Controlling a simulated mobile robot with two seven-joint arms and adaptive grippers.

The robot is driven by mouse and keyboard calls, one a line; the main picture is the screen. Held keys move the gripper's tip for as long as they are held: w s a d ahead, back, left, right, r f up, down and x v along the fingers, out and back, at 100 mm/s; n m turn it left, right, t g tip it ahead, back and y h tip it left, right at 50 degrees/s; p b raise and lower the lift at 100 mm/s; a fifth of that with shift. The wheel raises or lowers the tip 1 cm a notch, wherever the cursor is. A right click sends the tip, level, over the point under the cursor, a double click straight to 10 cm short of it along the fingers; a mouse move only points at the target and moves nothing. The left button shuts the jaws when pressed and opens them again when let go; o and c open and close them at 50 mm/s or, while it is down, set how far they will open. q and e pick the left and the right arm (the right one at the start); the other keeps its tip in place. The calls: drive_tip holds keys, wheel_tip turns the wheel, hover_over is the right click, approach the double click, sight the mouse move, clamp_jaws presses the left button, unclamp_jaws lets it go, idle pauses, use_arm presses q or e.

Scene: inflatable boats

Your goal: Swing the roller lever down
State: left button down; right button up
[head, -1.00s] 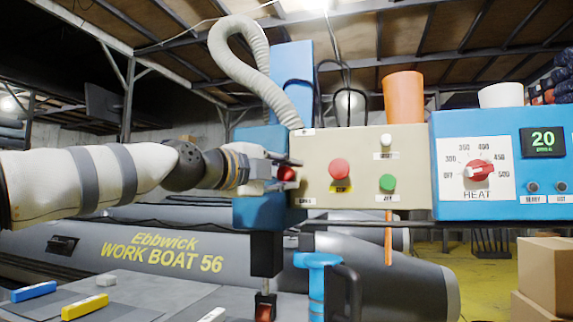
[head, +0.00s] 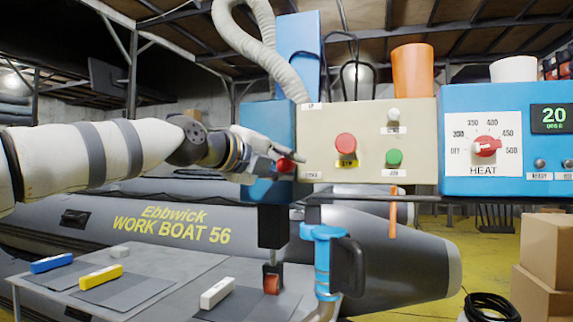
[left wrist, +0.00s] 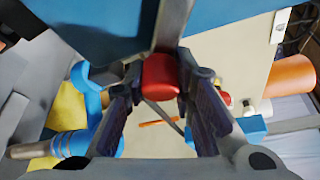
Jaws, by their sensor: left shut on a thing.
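The roller lever's red knob (head: 285,164) is at the left edge of the beige control panel (head: 365,170), just above the panel's lower left label. My left gripper (head: 283,160) is shut on this knob, with its fingers pointing right and slightly down. In the left wrist view the red knob (left wrist: 161,76) sits between the two dark fingers. The lever's shaft is mostly hidden by the gripper. Below, a small red roller (head: 271,284) hangs under a black post, above the grey table. My right gripper is not in view.
A blue heat unit (head: 480,195) with a red dial adjoins the panel on the right. A red button (head: 345,144) and green button (head: 393,157) are near the knob. A grey inflatable boat (head: 400,255) lies behind. The table (head: 170,262) holds yellow, blue and white bars.

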use_arm(q)
drive_tip(key=shift+f, duration=0.2)
drive_tip(key=c, duration=1.3)
unclamp_jaws()
drive_tip(key=shift+c, duration=0.2)
drive_tip(key=shift+r, duration=0.1)
drive_tip(key=shift+a+r, duration=0.1)
drive_tip(key=shift+a, duration=0.05)
drive_tip(key=v, duration=1.1)
drive_tip(key=shift+s+a, duration=0.15)
drive_tip(key=shift+s, duration=0.2)
drive_tip(key=shift+r, duration=0.1)
